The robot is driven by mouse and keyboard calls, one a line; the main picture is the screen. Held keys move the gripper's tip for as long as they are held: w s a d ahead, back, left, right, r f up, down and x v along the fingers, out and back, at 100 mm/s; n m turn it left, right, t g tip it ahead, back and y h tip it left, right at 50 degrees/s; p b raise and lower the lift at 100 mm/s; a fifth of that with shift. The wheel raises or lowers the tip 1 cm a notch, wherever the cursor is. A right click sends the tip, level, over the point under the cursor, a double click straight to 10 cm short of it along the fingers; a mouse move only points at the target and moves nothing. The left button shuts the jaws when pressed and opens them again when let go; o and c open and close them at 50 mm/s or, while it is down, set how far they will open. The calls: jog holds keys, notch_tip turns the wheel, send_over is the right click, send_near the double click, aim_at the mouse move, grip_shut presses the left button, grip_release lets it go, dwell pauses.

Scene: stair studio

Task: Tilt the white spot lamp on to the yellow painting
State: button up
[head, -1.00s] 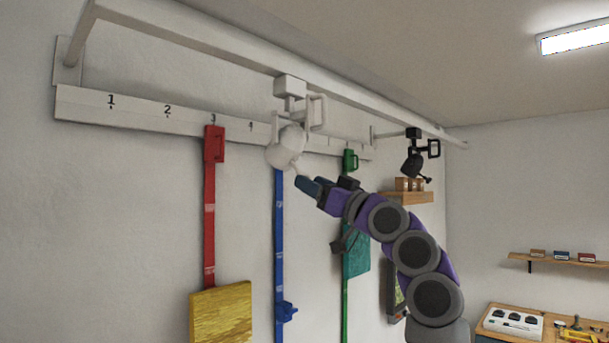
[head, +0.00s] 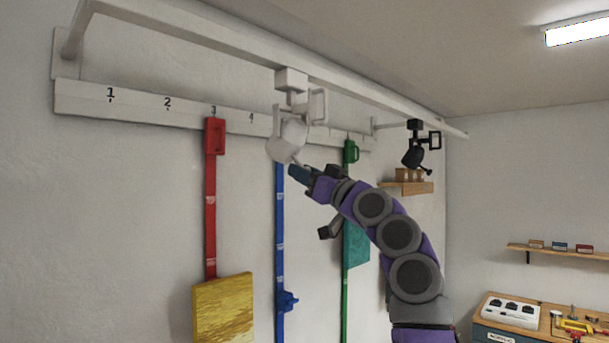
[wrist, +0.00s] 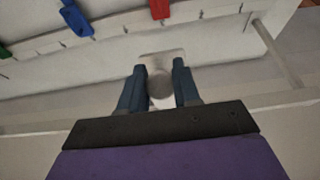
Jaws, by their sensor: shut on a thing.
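The white spot lamp (head: 289,138) hangs from the ceiling rail by a bracket, its head tilted down toward the lower left. My gripper (head: 292,170) is just below the lamp head, at its short handle. In the wrist view my gripper (wrist: 160,85) is shut on a pale round part of the white lamp (wrist: 161,88), which shows between the two blue fingers. The yellow painting (head: 223,310) hangs low on the wall at left, under the red strap (head: 210,200).
A black spot lamp (head: 413,155) hangs further right on the rail (head: 230,40). A blue strap (head: 280,225) and a green strap with a teal panel (head: 357,246) hang beside my arm. A shelf (head: 409,187) and a workbench (head: 520,315) stand to the right.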

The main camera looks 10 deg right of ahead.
grip_shut()
jog(key=p, duration=0.1)
jog(key=s+r+g+h+p, duration=0.1)
jog(key=p, duration=0.1)
jog(key=shift+d+r, duration=0.25)
jog(key=shift+d, duration=0.1)
jog(key=g+p, duration=0.1)
jog(key=s+d+h+p, duration=0.1)
jog(key=p, duration=0.1)
jog(key=shift+r+g, duration=0.2)
jog(key=shift+g, duration=0.2)
jog(key=o, duration=0.6)
grip_release()
jog(key=shift+c, duration=0.2)
